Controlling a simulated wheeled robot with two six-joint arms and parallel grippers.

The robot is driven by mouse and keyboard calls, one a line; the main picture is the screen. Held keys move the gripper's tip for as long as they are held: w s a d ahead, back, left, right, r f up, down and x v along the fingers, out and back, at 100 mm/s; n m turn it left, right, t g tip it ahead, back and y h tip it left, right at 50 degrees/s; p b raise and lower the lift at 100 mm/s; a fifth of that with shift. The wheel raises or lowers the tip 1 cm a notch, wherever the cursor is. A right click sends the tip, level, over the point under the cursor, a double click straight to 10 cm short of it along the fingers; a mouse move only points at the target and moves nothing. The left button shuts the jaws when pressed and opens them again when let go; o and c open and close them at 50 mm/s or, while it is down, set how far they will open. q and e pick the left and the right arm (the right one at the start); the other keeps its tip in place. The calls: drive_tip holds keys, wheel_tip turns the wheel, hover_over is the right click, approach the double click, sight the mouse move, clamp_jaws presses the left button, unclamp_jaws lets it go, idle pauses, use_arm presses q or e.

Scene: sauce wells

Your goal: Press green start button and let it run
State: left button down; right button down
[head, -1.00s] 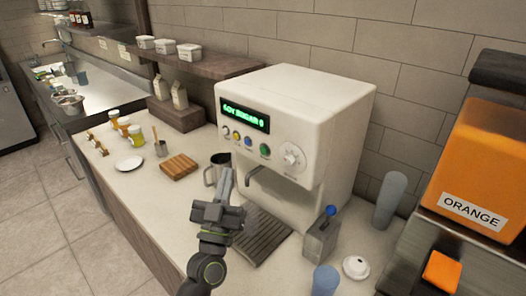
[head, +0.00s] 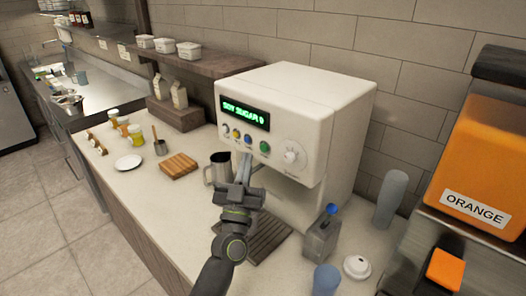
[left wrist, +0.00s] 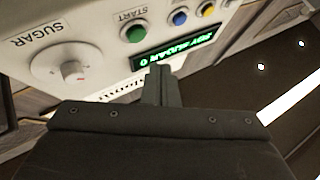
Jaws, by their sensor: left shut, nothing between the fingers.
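The white coffee machine (head: 318,110) stands on the counter, its lit green display (head: 243,113) reading "SOY SUGAR 0". The green start button (head: 265,147) is on its front panel, between a blue button (head: 248,140) and the sugar dial (head: 291,154). In the left wrist view the green button (left wrist: 134,32) lies under the word START, above the shut fingertips (left wrist: 162,72). My left gripper (head: 245,160) is shut and empty, in front of the panel, a little below and left of the green button. I cannot tell whether it touches the panel. My right gripper is not in view.
A steel jug (head: 217,168) stands just left of my left gripper. The drip tray (head: 262,238) lies below it. A grey box with a blue knob (head: 322,238), a blue cup (head: 326,280) and a white lid (head: 357,267) stand at right, near the orange dispenser (head: 480,150).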

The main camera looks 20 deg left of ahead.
sight(264, 148)
use_arm(q)
drive_tip(key=shift+w+d, duration=0.2)
drive_tip(key=shift+w, duration=0.4)
drive_tip(key=shift+w+d, duration=0.15)
drive_tip(key=shift+w, duration=0.4)
idle(0.7)
drive_tip(key=shift+w, duration=0.1)
idle(0.5)
drive_tip(key=shift+w+d, duration=0.15)
drive_tip(key=shift+w, duration=0.15)
drive_tip(key=shift+w+d, duration=0.15)
drive_tip(key=shift+w, duration=0.25)
idle(0.7)
drive_tip(key=shift+s, duration=0.1)
drive_tip(key=shift+s+a+p, duration=0.3)
drive_tip(key=shift+s+p, duration=0.2)
drive_tip(key=shift+s, duration=0.25)
